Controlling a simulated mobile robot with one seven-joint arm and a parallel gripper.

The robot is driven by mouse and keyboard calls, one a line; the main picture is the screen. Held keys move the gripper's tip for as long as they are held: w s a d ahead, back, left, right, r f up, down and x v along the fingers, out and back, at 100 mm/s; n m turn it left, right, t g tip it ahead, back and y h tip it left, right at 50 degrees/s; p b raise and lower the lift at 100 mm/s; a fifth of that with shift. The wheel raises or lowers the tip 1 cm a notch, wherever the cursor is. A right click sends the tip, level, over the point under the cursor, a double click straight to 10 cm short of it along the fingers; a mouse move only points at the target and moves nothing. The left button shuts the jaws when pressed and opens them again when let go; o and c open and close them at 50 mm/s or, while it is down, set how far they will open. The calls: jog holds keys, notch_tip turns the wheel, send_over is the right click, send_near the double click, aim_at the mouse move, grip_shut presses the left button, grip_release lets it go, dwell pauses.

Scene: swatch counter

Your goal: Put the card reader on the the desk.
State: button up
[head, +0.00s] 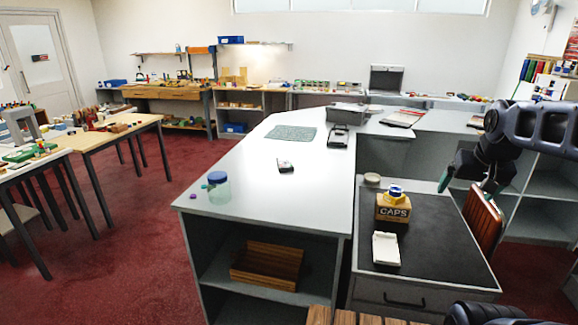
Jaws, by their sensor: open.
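A dark handheld device (338,137) lies on the white counter (250,190), in front of a grey box. A smaller dark and white device (285,166) lies nearer, mid-counter. Either could be the card reader; I cannot tell which at this size. The lower desk (435,255) has a dark top and a drawer, and stands to the right of the counter. My gripper (466,188) hangs over the far right part of the desk, open, with nothing seen between its fingers. It is well to the right of both devices.
A CAPS box (393,208) with a yellow and blue item on top, a white tray-like item (386,249) and a small round tin (372,179) occupy the desk's left side. A brown chair back (486,222) stands at its right. A jar (219,188) stands near the counter's left edge.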

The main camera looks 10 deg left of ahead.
jog(key=w+a+r+m+t+y, duration=0.15)
jog(key=w+a+m, duration=0.25)
jog(key=w+a, duration=0.65)
jog(key=w+a+r+m+t+y, duration=0.15)
jog(key=w+a+m, duration=0.4)
jog(key=w, duration=0.85)
jog(key=w+a+f+m+t+y, duration=0.1)
jog(key=w+a+f+m, duration=0.2)
jog(key=w+a, duration=0.45)
jog(key=w+a+f+m+t+y, duration=0.1)
jog(key=w+a+f+m, duration=0.3)
jog(key=a, duration=0.7)
jog(key=m+t, duration=0.2)
jog(key=m, duration=1.2)
send_near(286, 163)
jog(key=shift+w+d+r, duration=0.2)
jog(key=shift+w+r, duration=0.05)
jog(key=shift+w+a+f+m, duration=0.1)
jog(key=shift+f+m, duration=0.05)
jog(key=shift+m, duration=0.1)
jog(key=shift+t, duration=0.3)
jog(key=x, duration=0.5)
jog(key=w+a+f, duration=0.2)
jog(key=w, duration=0.1)
jog(key=shift+f, duration=0.1)
jog(key=shift+w+a+f, duration=0.25)
jog(key=shift+w+a, duration=0.05)
jog(key=shift+w, duration=0.35)
